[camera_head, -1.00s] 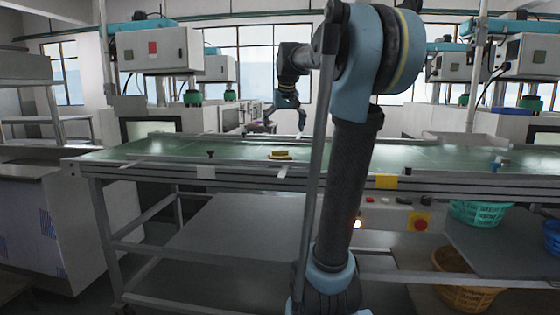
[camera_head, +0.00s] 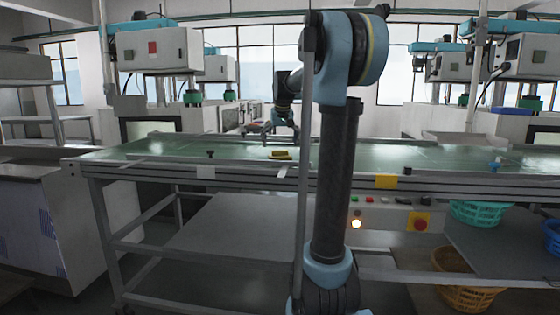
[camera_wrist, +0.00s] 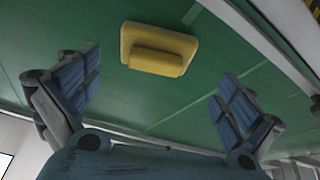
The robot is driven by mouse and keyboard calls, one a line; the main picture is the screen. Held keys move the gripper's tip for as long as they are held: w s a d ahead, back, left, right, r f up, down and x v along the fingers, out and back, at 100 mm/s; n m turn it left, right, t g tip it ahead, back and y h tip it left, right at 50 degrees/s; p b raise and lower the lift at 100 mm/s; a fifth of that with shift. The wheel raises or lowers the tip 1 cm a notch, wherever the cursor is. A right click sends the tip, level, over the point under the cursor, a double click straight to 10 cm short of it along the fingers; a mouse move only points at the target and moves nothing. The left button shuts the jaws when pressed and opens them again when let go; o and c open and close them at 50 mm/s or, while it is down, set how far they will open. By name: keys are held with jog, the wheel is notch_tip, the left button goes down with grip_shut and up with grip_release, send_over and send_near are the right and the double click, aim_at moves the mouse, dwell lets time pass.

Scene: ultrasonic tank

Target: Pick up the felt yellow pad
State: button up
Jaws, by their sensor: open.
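The yellow pad (camera_head: 280,154) lies on the green belt of the long table, left of my arm in the head view. In the wrist view the yellow pad (camera_wrist: 158,49) shows as a flat base with a raised block on it, between and beyond my fingers. My gripper (camera_wrist: 155,95) is open and empty, its two blue-padded fingers wide apart. In the head view my gripper (camera_head: 280,135) hangs above and a little behind the pad, apart from it. Its fingertips are small and hard to make out there.
The green belt (camera_head: 370,157) is mostly clear around the pad. A small dark knob (camera_head: 210,154) stands at the near edge on the left. A small blue item (camera_head: 496,163) is at the right. Baskets (camera_head: 476,213) stand below on the right.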

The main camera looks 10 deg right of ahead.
aim_at(280, 151)
jog(key=x, duration=0.4)
jog(key=shift+w+d+f, duration=0.3)
jog(key=shift+w, duration=0.1)
jog(key=shift+w+f, duration=0.2)
jog(key=shift+f, duration=0.45)
jog(key=c, duration=1)
